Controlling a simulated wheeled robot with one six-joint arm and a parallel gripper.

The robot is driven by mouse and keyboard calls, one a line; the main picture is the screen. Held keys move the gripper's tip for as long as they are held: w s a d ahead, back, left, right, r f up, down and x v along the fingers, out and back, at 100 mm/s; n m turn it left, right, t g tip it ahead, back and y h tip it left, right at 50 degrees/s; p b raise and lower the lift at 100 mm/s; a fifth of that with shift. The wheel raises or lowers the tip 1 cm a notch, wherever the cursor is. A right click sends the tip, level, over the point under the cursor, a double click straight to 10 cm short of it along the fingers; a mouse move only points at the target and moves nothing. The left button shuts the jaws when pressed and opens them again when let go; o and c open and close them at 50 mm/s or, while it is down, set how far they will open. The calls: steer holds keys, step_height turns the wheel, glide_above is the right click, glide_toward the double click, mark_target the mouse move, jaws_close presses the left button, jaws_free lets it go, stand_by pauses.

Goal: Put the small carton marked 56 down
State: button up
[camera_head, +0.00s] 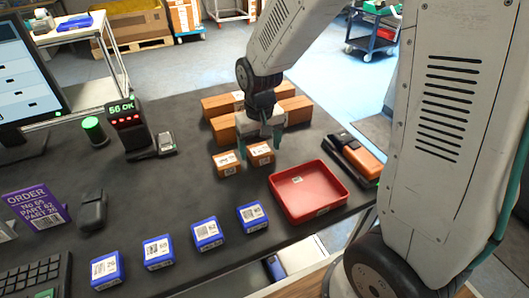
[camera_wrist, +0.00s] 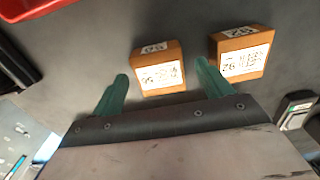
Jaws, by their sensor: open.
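A small orange carton (camera_head: 261,154) with a white label, which reads like 56, rests on the dark table. In the wrist view this carton (camera_wrist: 159,70) lies just ahead of and between the green fingertips. My gripper (camera_head: 259,146) is open, one finger on each side of the carton, with gaps showing in the wrist view (camera_wrist: 162,75). A second small orange carton (camera_head: 227,163), whose label reads like 26, sits to its left; in the wrist view it is on the right (camera_wrist: 241,53), close to one finger.
A red tray (camera_head: 312,216) stands to the right front of the cartons. Larger orange boxes (camera_head: 221,107) stand behind my gripper. Several blue boxes (camera_head: 206,234) line the front. A scanner display (camera_head: 126,115) reading "56 OK" and a purple order card (camera_head: 36,205) are left.

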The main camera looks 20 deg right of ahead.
steer(key=shift+f, duration=0.65)
steer(key=c, duration=1.2)
steer(key=shift+r, duration=0.15)
steer(key=shift+c, duration=0.2)
